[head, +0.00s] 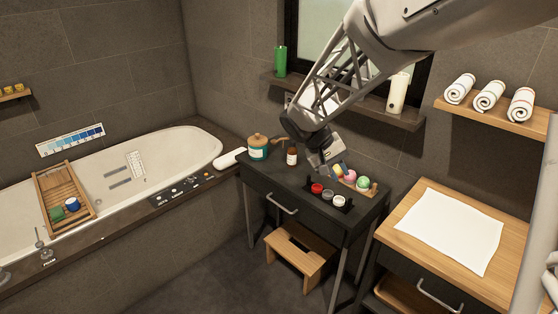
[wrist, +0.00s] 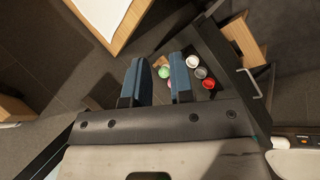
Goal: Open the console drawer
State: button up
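The dark console (head: 262,182) stands in the middle of the head view, and its drawer front (head: 262,196) looks shut. A pale bar handle (head: 281,204) is on that front; it also shows at the right of the wrist view (wrist: 251,84). My gripper (head: 322,168) is over the console top, behind and to the right of the handle and apart from it. In the wrist view the two blue-grey fingers (wrist: 158,75) stand apart with nothing held between them. The arm hides part of the console's back edge.
A wooden stool (head: 298,250) stands underneath. A wood-topped cabinet (head: 400,215) is at the right, a bathtub (head: 115,165) at the left.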

jog(key=w+a+f+h, duration=0.3)
jog(key=w+a+f, duration=0.2)
jog(key=w+f, duration=0.45)
jog(key=n+t+h, duration=0.4)
jog(key=t+h, duration=0.1)
jog(key=t, duration=0.2)
send_near(280, 206)
jog(key=shift+w+d+f, duration=0.2)
jog(key=shift+w+d, duration=0.2)
jog(key=shift+d, duration=0.1)
jog(key=shift+w+d+f, duration=0.2)
jog(key=shift+w+d, duration=0.25)
jog(key=shift+x, duration=3.9)
jog(key=shift+s, duration=0.1)
jog(key=shift+c, duration=0.5)
grip_shut()
